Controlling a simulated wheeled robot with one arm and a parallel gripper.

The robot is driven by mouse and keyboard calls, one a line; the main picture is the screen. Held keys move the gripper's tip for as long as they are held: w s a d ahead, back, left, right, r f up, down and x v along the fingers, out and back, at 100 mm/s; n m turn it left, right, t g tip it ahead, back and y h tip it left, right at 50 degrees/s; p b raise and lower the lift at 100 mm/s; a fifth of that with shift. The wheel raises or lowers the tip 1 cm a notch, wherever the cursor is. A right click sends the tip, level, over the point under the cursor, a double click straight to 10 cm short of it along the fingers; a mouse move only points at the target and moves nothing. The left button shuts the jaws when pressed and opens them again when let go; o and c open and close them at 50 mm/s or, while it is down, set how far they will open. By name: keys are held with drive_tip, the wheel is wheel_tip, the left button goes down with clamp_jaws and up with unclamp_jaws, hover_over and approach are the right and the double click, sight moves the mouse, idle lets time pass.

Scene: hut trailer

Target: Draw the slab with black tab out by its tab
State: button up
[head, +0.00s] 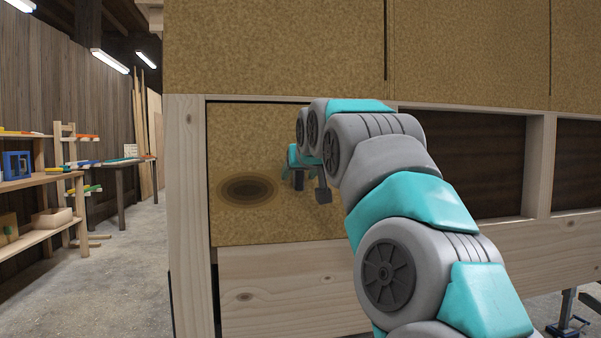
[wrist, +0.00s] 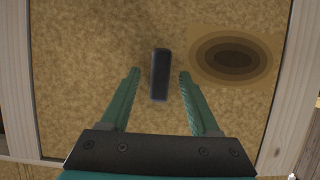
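The slab (head: 235,135) is a tan speckled panel set upright in a pale wooden frame, and it fills much of the wrist view (wrist: 85,50). A dark oval knot mark (head: 248,190) is on its face, also in the wrist view (wrist: 230,57). The black tab (wrist: 160,75) is a narrow upright bar on the slab; in the head view a small dark piece (head: 298,181) by my gripper appears to be it. My gripper (wrist: 159,75) is open, with one teal finger on each side of the tab and visible gaps on both sides.
Pale frame posts (head: 186,215) and a lower board (head: 290,290) border the slab. Large tan panels (head: 275,45) lie above. Dark recessed bays (head: 480,165) are to the right. Shelves with small items (head: 35,180) stand at the left, with open floor (head: 125,260) between.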

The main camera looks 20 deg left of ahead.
clamp_jaws()
idle(1.3)
